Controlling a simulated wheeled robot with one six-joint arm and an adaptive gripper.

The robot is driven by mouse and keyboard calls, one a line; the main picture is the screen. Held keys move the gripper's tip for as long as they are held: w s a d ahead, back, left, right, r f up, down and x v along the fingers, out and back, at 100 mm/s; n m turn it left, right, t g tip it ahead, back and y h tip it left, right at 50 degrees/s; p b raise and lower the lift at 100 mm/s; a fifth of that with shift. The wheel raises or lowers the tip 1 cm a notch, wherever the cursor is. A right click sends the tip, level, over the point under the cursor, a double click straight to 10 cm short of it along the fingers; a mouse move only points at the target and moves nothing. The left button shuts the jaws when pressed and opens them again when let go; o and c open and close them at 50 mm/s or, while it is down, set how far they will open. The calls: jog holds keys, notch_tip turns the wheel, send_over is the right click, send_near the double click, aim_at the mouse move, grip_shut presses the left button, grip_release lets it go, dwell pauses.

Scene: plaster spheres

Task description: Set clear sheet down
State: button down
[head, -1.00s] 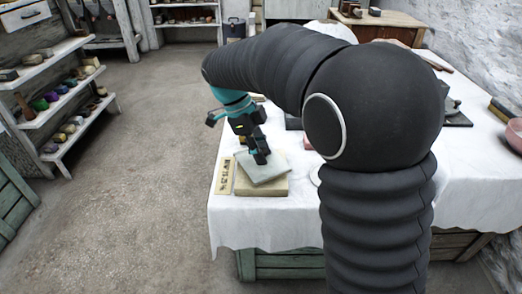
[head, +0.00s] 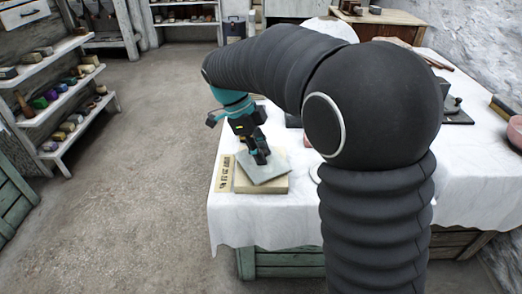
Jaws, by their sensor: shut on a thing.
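The clear sheet (head: 266,171) is a thin, greyish, see-through square. It lies over a pale tan block (head: 262,188) at the left front of the white-covered table (head: 280,218), turned at an angle to the block. I cannot tell whether it touches the block. My gripper (head: 259,158), dark with teal parts above it, points down and is shut on the sheet near its far edge. The finger contact is small in the picture. My black arm hides the middle of the table.
A tan strip with dark marks (head: 224,174) lies just left of the block. Dark items and a pink bowl (head: 515,134) are at the right. Bare cloth lies in front of the block.

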jog(key=shift+f, duration=0.2)
jog(key=c, duration=0.8)
grip_release()
jog(key=shift+c, duration=0.2)
jog(key=shift+r, duration=0.15)
jog(key=shift+r+p, duration=1.45)
jog(key=shift+r, duration=0.4)
